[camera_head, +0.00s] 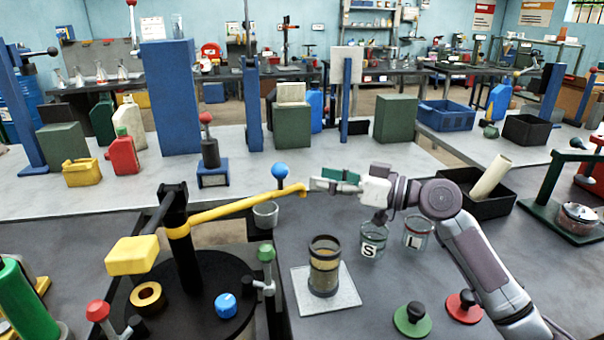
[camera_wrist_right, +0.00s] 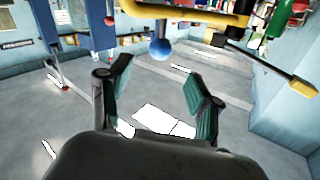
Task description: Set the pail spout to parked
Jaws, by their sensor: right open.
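A yellow swing arm (camera_head: 245,206), which looks like the pail spout, runs right from a black post (camera_head: 185,255) on a round black lid. A blue ball knob (camera_head: 280,170) stands up near its outer end, and a yellow block (camera_head: 132,255) is on the other side. A small clear pail (camera_head: 265,215) is below the arm. My right gripper (camera_head: 335,182) is open and empty, just right of the arm's bent tip. In the right wrist view the blue knob (camera_wrist_right: 160,48) and yellow arm (camera_wrist_right: 185,12) lie beyond the open fingers (camera_wrist_right: 160,98), apart from them. My left gripper is not in view.
A jar of amber liquid (camera_head: 324,265) stands on a pale tile. Glass jars marked S (camera_head: 373,238) and L (camera_head: 417,232) are below my right arm. Green (camera_head: 412,319) and red (camera_head: 463,306) knobbed discs are in front. A black tray (camera_head: 490,205) stands right.

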